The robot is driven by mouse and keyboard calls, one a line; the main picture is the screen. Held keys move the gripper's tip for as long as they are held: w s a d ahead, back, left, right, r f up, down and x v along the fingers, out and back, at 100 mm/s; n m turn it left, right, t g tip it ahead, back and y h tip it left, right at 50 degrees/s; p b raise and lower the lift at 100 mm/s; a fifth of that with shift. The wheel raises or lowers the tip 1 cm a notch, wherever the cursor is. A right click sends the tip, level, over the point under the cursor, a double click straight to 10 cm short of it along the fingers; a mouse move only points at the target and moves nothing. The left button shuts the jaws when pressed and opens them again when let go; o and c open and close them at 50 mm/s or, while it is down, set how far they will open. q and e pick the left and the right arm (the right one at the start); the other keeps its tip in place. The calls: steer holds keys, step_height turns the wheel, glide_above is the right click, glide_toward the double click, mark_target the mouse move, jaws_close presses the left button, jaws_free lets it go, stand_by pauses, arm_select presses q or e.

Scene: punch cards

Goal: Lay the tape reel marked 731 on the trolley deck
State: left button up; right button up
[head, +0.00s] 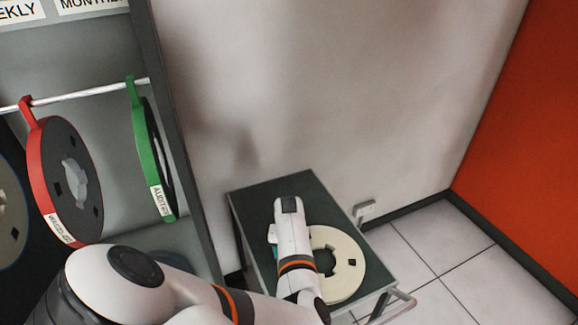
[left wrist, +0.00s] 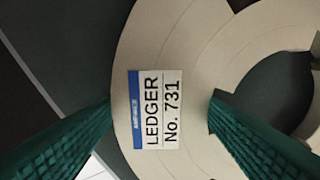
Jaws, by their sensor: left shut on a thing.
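The cream tape reel (head: 350,265) lies flat over the dark trolley deck (head: 262,198), toward its front right; whether it touches the deck is hard to tell. In the left wrist view the reel (left wrist: 145,40) fills the middle, with a white and blue label (left wrist: 157,110) reading LEDGER No. 731. My left gripper (left wrist: 162,100) has its green ridged fingers on either side of the reel's ring, shut on it. In the head view my left forearm and wrist cover the reel's left part and hide most of the fingers. My right gripper is not in view.
A rack at the left holds a red-rimmed reel (head: 68,180) and a green-rimmed reel (head: 155,160) hanging from a rod (head: 88,92). A pale wall stands behind the trolley. The trolley handle (head: 400,305) sticks out front right. Tiled floor (head: 450,240) is clear at the right.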

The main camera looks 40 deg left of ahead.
arm_select(q)
steer(key=shift+f, duration=0.35)
steer(key=o, duration=1.3)
steer(key=shift+o, duration=0.8)
steer(key=shift+s+f, duration=0.1)
steer(key=shift+f, duration=0.05)
steer(key=shift+c, duration=0.2)
steer(key=c, duration=0.3)
steer(key=shift+r, duration=0.2)
